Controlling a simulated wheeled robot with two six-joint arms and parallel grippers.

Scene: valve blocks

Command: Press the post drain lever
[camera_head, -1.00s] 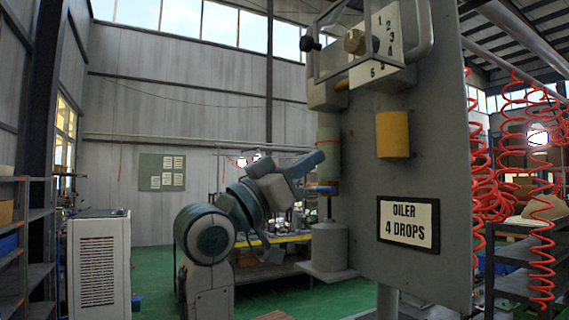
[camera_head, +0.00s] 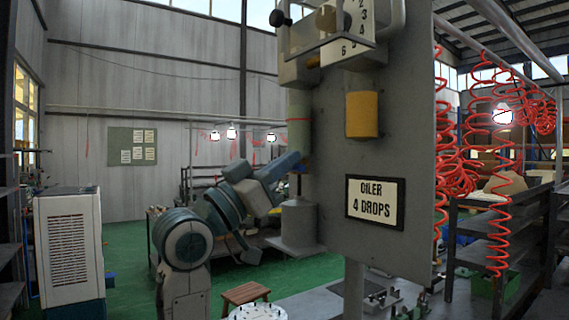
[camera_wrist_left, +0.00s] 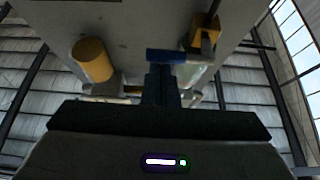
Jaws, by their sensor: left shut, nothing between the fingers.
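The blue drain lever (camera_wrist_left: 182,56) shows in the left wrist view as a flat bar under the panel, right at my left fingertips. I cannot tell whether they touch it. In the head view, my gripper hides it. My left gripper (camera_head: 290,163) is shut and empty, raised beside the panel's lower left part; in the wrist view its dark fingers (camera_wrist_left: 162,80) are together. A pale green cylinder (camera_head: 299,120) hangs at the panel's left edge just above it, and a grey pot (camera_head: 299,220) stands below. My right gripper is out of view.
The grey panel (camera_head: 410,130) carries a yellow cylinder (camera_head: 362,114), an "OILER 4 DROPS" sign (camera_head: 374,202) and a numbered plate (camera_head: 359,28). Red coiled hoses (camera_head: 497,190) hang at right. A wooden stool (camera_head: 245,293) stands on the floor below.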

